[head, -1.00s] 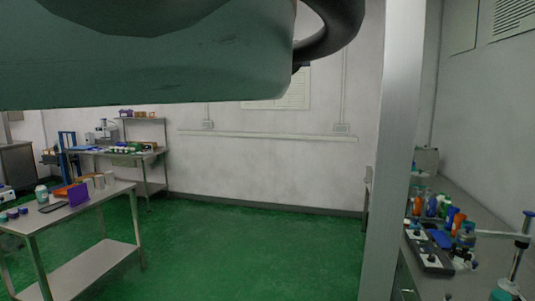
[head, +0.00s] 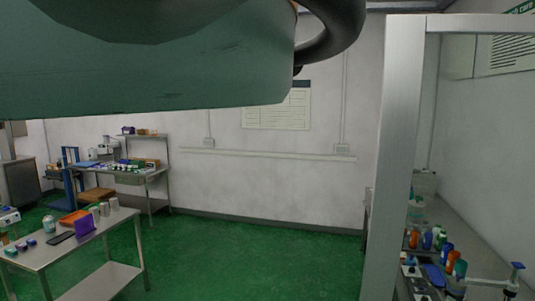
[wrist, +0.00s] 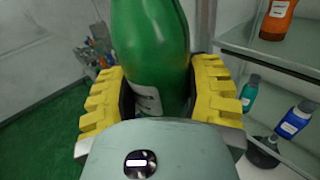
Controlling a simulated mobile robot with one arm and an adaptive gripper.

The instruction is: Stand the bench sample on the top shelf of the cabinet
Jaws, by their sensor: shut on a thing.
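My gripper (wrist: 160,75) has yellow ridged fingers and is shut on a green bottle (wrist: 150,40) with a white label, seen in the wrist view. The bottle's top runs out of the picture and its base is hidden by the gripper. The cabinet shows at the right of the wrist view, with an upper glass shelf (wrist: 275,55) beside and apart from the bottle. An orange bottle (wrist: 277,18) stands on that shelf. My gripper is out of sight in the head view, where my arm covers the top left.
Lower in the cabinet are a teal bottle (wrist: 249,93) and a blue bottle (wrist: 296,122). In the head view a metal post (head: 392,160) rises before a cluttered bench at right. A steel cart (head: 75,252) stands at left. Green floor (head: 250,255) between is clear.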

